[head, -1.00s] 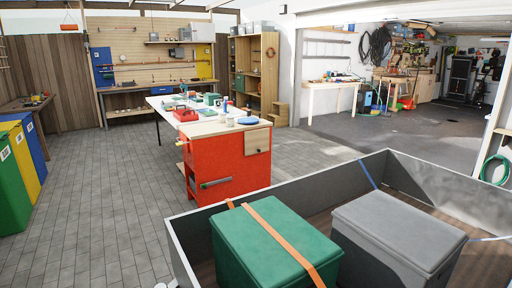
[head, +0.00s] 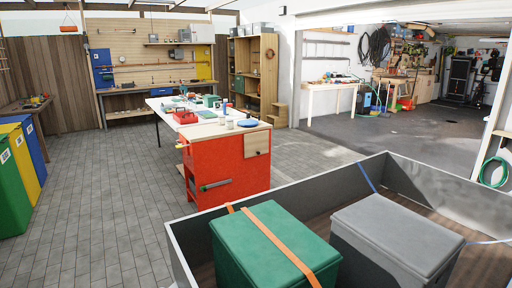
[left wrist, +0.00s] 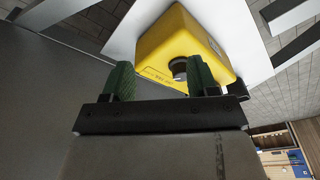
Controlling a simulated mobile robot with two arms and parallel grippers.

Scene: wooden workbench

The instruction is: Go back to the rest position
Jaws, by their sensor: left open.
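My left gripper (left wrist: 160,66) shows in the left wrist view. Its two green fingers are spread apart, with nothing held between them. A yellow box-shaped part (left wrist: 185,45) with a dark round knob shows behind the fingers, on a white surface. I cannot tell how far it is from the fingertips. Neither gripper shows in the head view, and my right gripper is in no view.
A grey open-topped cargo box (head: 290,183) stands close in front, holding a green lidded bin (head: 262,240) with an orange strap and a grey lidded bin (head: 395,235). A red workbench (head: 226,165) stands beyond. Paved floor (head: 95,200) at left is clear.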

